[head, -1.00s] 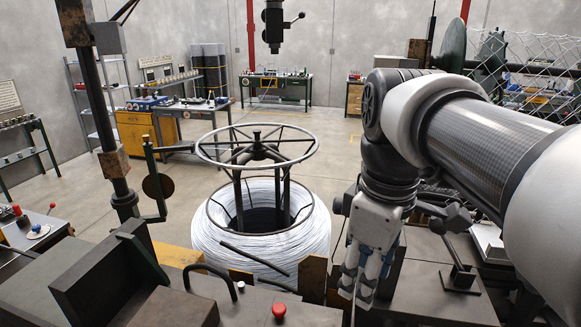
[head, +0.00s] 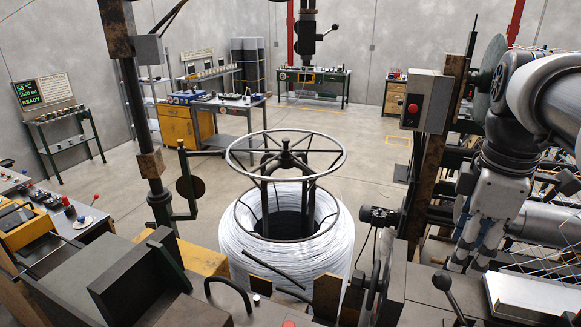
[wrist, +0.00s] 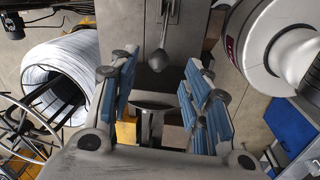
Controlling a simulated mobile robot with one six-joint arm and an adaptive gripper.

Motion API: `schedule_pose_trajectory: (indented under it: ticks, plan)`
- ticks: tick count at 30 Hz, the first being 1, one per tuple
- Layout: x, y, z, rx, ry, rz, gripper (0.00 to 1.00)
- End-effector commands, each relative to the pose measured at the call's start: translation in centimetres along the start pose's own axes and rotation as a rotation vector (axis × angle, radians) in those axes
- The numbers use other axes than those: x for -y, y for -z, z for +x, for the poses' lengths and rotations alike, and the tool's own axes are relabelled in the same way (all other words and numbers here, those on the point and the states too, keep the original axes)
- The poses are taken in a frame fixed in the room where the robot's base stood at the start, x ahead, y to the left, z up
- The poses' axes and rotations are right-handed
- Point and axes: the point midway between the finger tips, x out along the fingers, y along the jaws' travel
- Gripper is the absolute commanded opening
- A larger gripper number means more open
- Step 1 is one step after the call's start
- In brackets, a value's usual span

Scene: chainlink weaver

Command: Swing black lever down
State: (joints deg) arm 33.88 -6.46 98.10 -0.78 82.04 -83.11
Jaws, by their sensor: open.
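A black lever (head: 443,281) with a round dark knob stands on the machine top at the lower right in the head view, leaning left. In the wrist view a black lever (wrist: 158,60) shows as a dark knob on a thin rod, beyond and between the fingers. My gripper (head: 468,262) points down, just right of the lever's knob in the head view. In the wrist view my gripper (wrist: 158,82) has its blue-padded fingers spread wide and nothing between the pads. I cannot see any contact with the lever.
A white wire coil (head: 235,255) with a spoked ring (head: 340,150) stands left of the machine. A grey box with a red button (head: 412,108) is on a post left of my arm. A metal mesh (head: 530,262) lies at right. Floor behind the coil is clear.

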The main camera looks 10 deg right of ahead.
Motion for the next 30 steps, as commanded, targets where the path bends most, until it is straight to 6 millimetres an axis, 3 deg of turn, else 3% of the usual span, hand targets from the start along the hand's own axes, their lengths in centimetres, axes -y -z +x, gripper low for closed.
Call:
schedule_pose_trajectory:
  ticks: [9,15,21,30]
  plan:
    - [0.2,0.0,7.2,0.000,0.005,0.001,0.44]
    - [0.1,0.0,10.6,0.000,0.003,0.001,0.44]
    - [0.1,0.0,12.1,0.000,0.000,0.001,0.44]
    - [0.0,0.0,12.3,0.000,-0.001,0.001,0.44]
